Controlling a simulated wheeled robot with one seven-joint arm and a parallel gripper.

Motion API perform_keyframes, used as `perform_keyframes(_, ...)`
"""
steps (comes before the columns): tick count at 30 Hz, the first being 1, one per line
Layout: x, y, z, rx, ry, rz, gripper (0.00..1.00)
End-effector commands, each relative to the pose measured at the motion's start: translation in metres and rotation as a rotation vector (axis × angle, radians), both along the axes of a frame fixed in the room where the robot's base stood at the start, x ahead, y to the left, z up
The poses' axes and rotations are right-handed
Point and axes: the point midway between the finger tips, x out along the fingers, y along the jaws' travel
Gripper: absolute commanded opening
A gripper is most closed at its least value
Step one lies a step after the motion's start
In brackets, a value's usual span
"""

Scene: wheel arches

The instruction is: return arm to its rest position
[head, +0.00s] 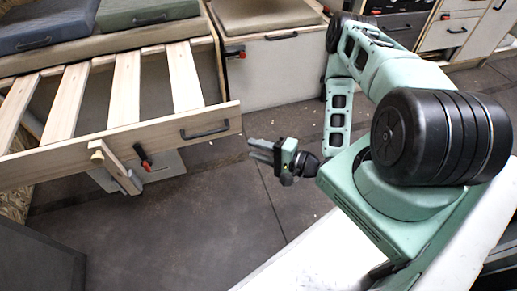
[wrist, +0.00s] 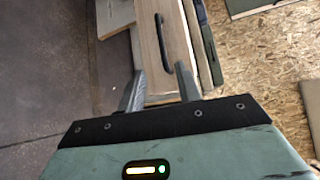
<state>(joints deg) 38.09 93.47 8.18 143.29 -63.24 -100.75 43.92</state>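My arm (head: 340,90) is green and black, bent up from its base and down again toward the floor. My gripper (head: 262,151) is at its end, pointing left over the dark floor, a little right of the slatted pull-out's front board. In the wrist view my gripper (wrist: 160,88) has its two grey fingers apart with nothing between them. The black handle (wrist: 163,42) on the wooden front board shows beyond the fingertips. A gap shows between gripper and board in the head view.
The slatted wooden pull-out (head: 120,138) with its black handle (head: 205,131) juts out at left. A red-and-black latch (head: 146,160) hangs below it. Cabinets (head: 272,68) stand behind. A dark box (head: 38,258) is at lower left. The dark floor (head: 180,235) between is clear.

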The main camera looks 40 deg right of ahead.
Motion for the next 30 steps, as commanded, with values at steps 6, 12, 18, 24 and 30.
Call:
perform_keyframes(6,0.000,0.000,0.000,-0.001,0.000,0.000,0.34)
perform_keyframes(12,0.005,0.004,0.000,-0.045,0.000,0.040,0.34)
perform_keyframes(18,0.026,0.026,-0.003,-0.337,0.016,0.290,0.34)
perform_keyframes(24,0.046,0.045,0.003,-0.711,0.045,0.574,0.34)
perform_keyframes(30,0.054,0.060,0.032,-1.032,0.079,0.800,0.34)
